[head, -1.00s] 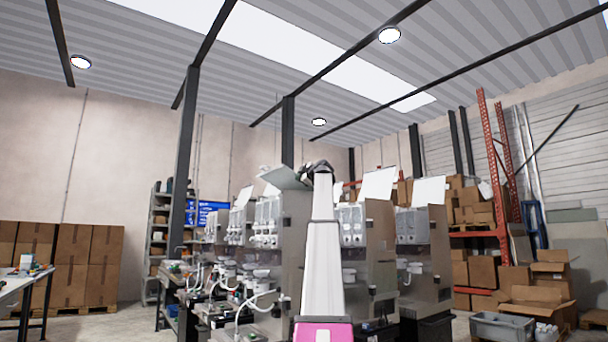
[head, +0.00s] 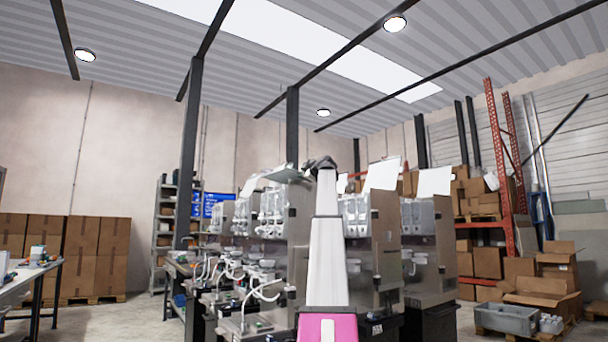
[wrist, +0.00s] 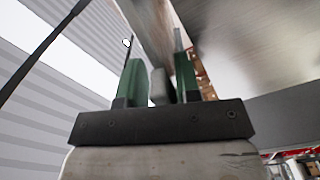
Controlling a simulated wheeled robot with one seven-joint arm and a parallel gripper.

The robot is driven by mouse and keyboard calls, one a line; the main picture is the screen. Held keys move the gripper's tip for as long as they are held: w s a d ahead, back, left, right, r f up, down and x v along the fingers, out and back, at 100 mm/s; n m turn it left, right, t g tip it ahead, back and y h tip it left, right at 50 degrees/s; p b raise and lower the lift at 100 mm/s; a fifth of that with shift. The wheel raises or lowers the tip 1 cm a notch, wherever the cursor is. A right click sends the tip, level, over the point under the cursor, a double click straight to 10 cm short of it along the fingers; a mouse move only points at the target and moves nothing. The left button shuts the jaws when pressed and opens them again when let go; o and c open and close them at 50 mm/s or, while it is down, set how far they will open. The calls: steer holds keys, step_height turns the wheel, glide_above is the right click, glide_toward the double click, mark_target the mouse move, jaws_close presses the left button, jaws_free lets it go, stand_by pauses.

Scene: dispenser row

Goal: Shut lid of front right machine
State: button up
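The row of dispenser machines stands ahead in the head view. The machine just left of my arm (head: 297,222) has a grey lid (head: 285,174) at its top, tilted and partly raised. My gripper (head: 320,163) is high beside this lid's right end; I cannot tell whether they touch. In the wrist view my gripper's green fingers (wrist: 159,78) stand apart. A blurred grey-brown bar (wrist: 150,30) passes beyond and between them, not visibly clamped. A large grey metallic surface (wrist: 240,50) fills the upper right, close by. My arm hides part of the row.
Machines right of my arm have raised white lids (head: 383,173) (head: 434,181). A workbench (head: 30,278) stands at left, cartons (head: 98,250) behind it. A grey crate (head: 506,318) and open cartons (head: 545,292) lie at right. Floor at left centre is clear.

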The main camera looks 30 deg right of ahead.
steer(key=shift+s, duration=0.1)
steer(key=s, duration=1)
steer(key=shift+s+d, duration=0.2)
steer(key=shift+s, duration=0.15)
stand_by(0.3)
